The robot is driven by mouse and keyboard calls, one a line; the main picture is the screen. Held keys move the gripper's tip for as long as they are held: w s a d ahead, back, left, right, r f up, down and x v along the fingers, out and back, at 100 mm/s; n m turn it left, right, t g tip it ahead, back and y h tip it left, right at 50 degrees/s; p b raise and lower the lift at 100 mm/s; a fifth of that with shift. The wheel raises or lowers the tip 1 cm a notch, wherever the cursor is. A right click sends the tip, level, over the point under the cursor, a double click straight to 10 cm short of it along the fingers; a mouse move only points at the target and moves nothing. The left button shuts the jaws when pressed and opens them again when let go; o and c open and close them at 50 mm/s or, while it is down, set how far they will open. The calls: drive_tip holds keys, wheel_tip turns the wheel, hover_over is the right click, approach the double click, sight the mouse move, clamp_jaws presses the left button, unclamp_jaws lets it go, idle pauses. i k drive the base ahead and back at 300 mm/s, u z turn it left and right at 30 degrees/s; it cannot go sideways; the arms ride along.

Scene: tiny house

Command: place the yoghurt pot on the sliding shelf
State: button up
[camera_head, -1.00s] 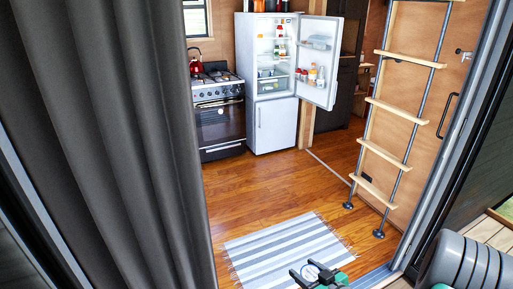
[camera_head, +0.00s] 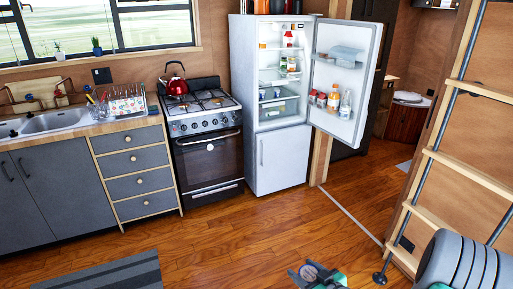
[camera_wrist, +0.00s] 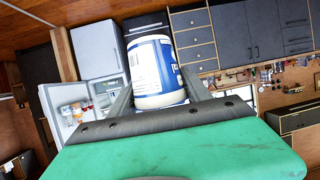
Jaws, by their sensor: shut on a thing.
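My gripper (camera_wrist: 157,98) is shut on the yoghurt pot (camera_wrist: 153,72), a white and blue round tub, with one finger on each side of it in the wrist view. In the head view my gripper (camera_head: 316,277) shows at the bottom edge, with the pot's round top (camera_head: 309,273) between its fingers. The white fridge (camera_head: 280,160) stands well ahead with its upper door (camera_head: 345,75) open to the right. Several shelves (camera_head: 278,76) show inside it, some with food on them. I cannot tell which one is the sliding shelf.
A stove (camera_head: 207,150) with a red kettle (camera_head: 174,78) stands left of the fridge, then drawers (camera_head: 135,185) and a sink (camera_head: 45,122). A ladder (camera_head: 455,160) stands at the right. A striped rug (camera_head: 105,277) lies at bottom left. The wooden floor before the fridge is clear.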

sight(278, 78)
drive_tip(key=i, duration=3.3)
drive_tip(key=u, duration=0.75)
drive_tip(key=i, duration=0.5)
